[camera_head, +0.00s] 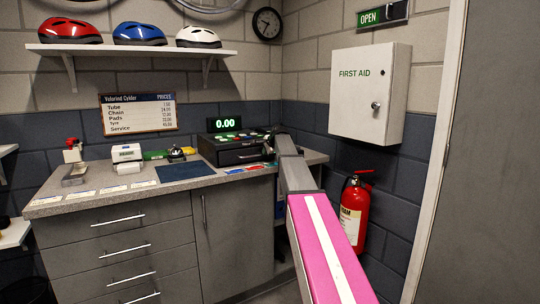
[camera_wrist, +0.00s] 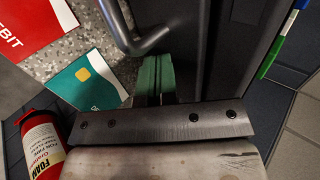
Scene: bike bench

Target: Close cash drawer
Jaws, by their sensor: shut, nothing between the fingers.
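The black cash register (camera_head: 222,138) stands on the counter with a green lit "0.00" display. Its dark cash drawer front (camera_head: 232,155) faces the room; how far it stands out is hard to tell. My gripper (camera_head: 271,143) is at the right end of the drawer front, partly hidden by my own arm. In the wrist view, my gripper's green fingers (camera_wrist: 153,60) are together and empty. Their tips are close to a grey bar handle (camera_wrist: 150,42) and the dark drawer front (camera_wrist: 184,40); I cannot tell whether they touch.
A red card (camera_wrist: 30,22) and a teal card (camera_wrist: 88,82) lie on the speckled counter (camera_head: 100,178). A blue mat (camera_head: 186,171) lies left of the register. A red fire extinguisher (camera_head: 355,210) and a white first aid cabinet (camera_head: 368,92) are on the right wall.

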